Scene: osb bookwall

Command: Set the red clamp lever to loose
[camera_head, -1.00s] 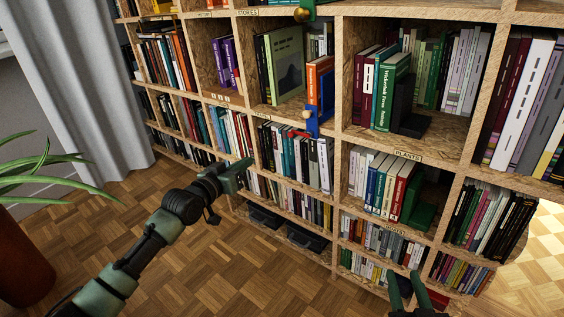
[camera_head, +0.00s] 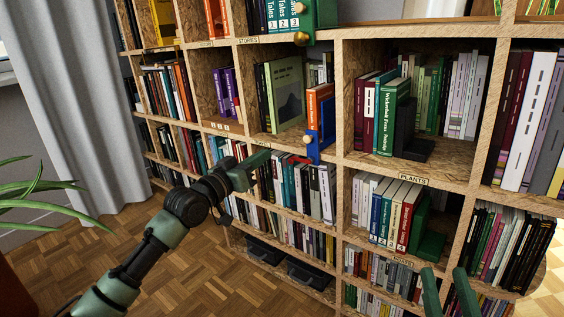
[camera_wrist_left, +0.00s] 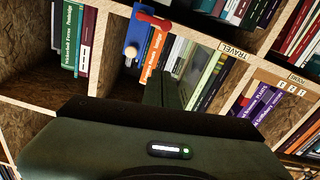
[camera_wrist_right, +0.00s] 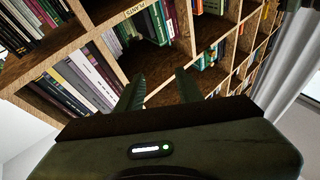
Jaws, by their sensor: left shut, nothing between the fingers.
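The red clamp lever (camera_head: 298,159) sits at the shelf edge at the foot of a blue clamp piece (camera_head: 322,142) with a pale round knob (camera_head: 307,139). In the left wrist view the red lever (camera_wrist_left: 153,20) lies beside the blue piece (camera_wrist_left: 135,38), beyond my fingers. My left gripper (camera_head: 264,160) is shut and empty, a little left of the lever in the head view, with a visible gap between them. My right gripper (camera_head: 447,288) is open and empty at the lower right, before the lower shelves; its two fingers also show in the right wrist view (camera_wrist_right: 160,92).
The chipboard bookcase (camera_head: 400,178) is full of books and fills most of the view. A plant (camera_head: 30,185) and a grey curtain (camera_head: 75,110) stand at left. Parquet floor (camera_head: 225,285) is clear.

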